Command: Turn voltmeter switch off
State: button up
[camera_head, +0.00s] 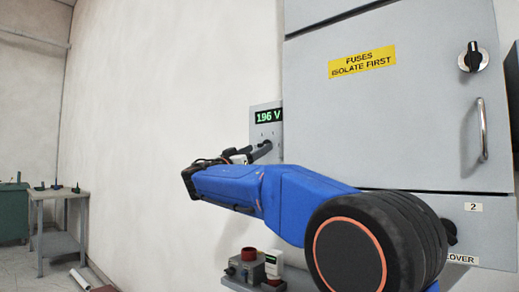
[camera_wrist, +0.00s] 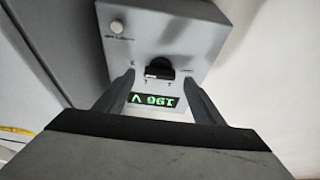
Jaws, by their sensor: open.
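The voltmeter is a grey wall box with a lit green display reading 196 V (camera_head: 268,116), just left of the grey cabinet. In the wrist view the box (camera_wrist: 185,32) appears upside down. Its black rotary switch (camera_wrist: 158,67) shows there between my fingertips in the picture; I cannot tell whether they touch it. The switch's pointer position is too small to read. My gripper (camera_wrist: 159,76) is open, its two dark fingers reaching toward the box face on either side of the switch. In the head view my gripper (camera_head: 262,151) is at the box's lower part, partly hiding it.
The cabinet (camera_head: 400,120) fills the right, with a yellow fuse label (camera_head: 362,62), a black knob (camera_head: 473,57) and a metal handle (camera_head: 482,128). A box with a red socket (camera_head: 247,266) stands below my arm. A side table (camera_head: 60,193) is far left.

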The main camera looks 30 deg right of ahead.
jog(key=shift+x, duration=1.2)
jog(key=shift+c, duration=0.2)
jog(key=c, duration=1)
